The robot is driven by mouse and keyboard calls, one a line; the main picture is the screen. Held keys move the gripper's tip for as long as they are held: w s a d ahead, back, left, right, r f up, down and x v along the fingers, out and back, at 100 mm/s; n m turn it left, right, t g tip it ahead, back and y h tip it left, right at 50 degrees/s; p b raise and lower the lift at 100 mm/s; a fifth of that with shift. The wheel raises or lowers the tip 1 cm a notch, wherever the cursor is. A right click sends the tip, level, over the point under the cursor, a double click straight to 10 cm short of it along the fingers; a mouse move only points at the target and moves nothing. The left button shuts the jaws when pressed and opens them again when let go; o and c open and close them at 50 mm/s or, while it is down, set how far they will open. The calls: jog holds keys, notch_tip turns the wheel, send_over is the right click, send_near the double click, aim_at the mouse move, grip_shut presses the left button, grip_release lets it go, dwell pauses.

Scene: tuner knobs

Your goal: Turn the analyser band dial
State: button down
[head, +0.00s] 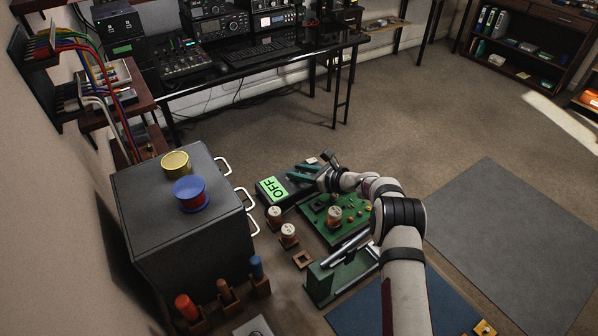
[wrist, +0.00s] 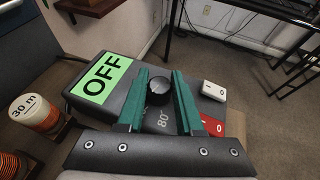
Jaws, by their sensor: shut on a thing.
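The analyser (head: 273,201) is a dark grey box on the floor. Its green screen reads OFF (wrist: 103,77), and the screen also shows in the head view (head: 271,188). The black band dial (wrist: 159,92) stands on its top face, with "80" printed on the near side. My gripper (wrist: 159,78) has its two green fingers on either side of the dial and is shut on it. In the head view my gripper (head: 302,173) reaches over the analyser from the right, and I cannot make out the dial there.
A white block (wrist: 214,91) and a red switch (wrist: 212,126) are right of the dial. Labelled spools (head: 288,231) stand near the analyser. A green board with parts (head: 318,222) lies under my arm. A grey cabinet (head: 180,220) stands left; open floor lies behind.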

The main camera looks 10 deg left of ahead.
jog(key=shift+a+n+g+y, duration=0.1)
jog(key=shift+n+g+y, duration=0.2)
jog(key=shift+n, duration=0.1)
jog(key=shift+n+g, duration=0.4)
jog(key=shift+g, duration=0.1)
jog(key=c, duration=0.6)
grip_release()
jog(key=v, duration=1.6)
jog(key=shift+f, duration=0.25)
